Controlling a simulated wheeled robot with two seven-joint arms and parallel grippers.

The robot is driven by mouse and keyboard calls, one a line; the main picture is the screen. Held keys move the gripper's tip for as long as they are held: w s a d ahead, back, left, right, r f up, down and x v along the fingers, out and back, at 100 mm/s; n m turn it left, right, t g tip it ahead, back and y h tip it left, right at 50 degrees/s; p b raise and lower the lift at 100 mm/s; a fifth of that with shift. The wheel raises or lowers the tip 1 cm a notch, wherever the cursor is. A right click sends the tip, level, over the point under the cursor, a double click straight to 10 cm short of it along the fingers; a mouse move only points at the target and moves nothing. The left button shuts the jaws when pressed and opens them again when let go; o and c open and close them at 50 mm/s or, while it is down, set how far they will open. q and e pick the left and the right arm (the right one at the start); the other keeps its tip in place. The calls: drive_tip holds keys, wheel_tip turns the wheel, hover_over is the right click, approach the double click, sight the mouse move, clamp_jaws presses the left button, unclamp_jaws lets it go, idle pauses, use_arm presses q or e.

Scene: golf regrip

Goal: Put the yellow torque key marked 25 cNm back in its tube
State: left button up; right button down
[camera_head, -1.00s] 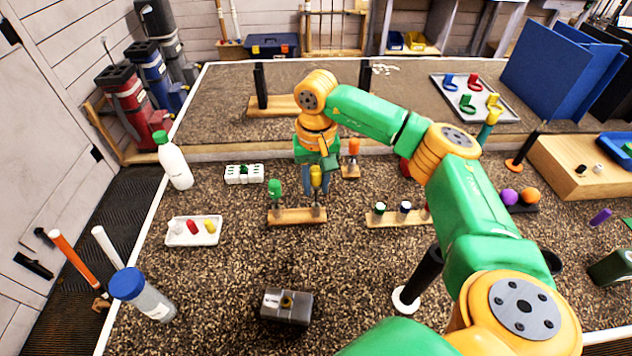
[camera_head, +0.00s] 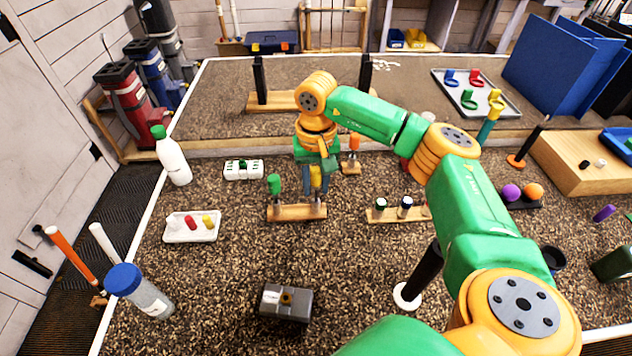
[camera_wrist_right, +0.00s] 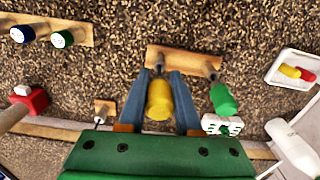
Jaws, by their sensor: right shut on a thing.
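The yellow torque key (camera_head: 319,178) is upright between the fingers of my right gripper (camera_head: 316,183), over the right end of a small wooden rack (camera_head: 297,213). In the right wrist view the yellow handle (camera_wrist_right: 159,101) lies between the two blue-grey fingers (camera_wrist_right: 160,95), which are shut on it. Its lower end is at the metal tube on that side; I cannot tell how deep the shaft sits. The mark on the key is not readable. A green key (camera_head: 274,185) stands upright at the rack's left end. My left gripper is not in view.
An orange-handled tool (camera_head: 354,143) stands close behind on a small block. A white socket strip (camera_head: 243,170) and a white tray (camera_head: 191,238) with coloured pieces lie left. A second rack (camera_head: 390,215) stands right. A grey box (camera_head: 286,303) is in front, with clear mat between.

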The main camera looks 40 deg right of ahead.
sight(316, 171)
drive_tip(key=shift+f+b, duration=1.05)
drive_tip(key=shift+f, duration=0.35)
drive_tip(key=c, duration=0.5)
unclamp_jaws()
wheel_tip(316, 171, up, 7)
drive_tip(key=shift+r+b, duration=0.1)
drive_tip(key=shift+b, duration=0.4)
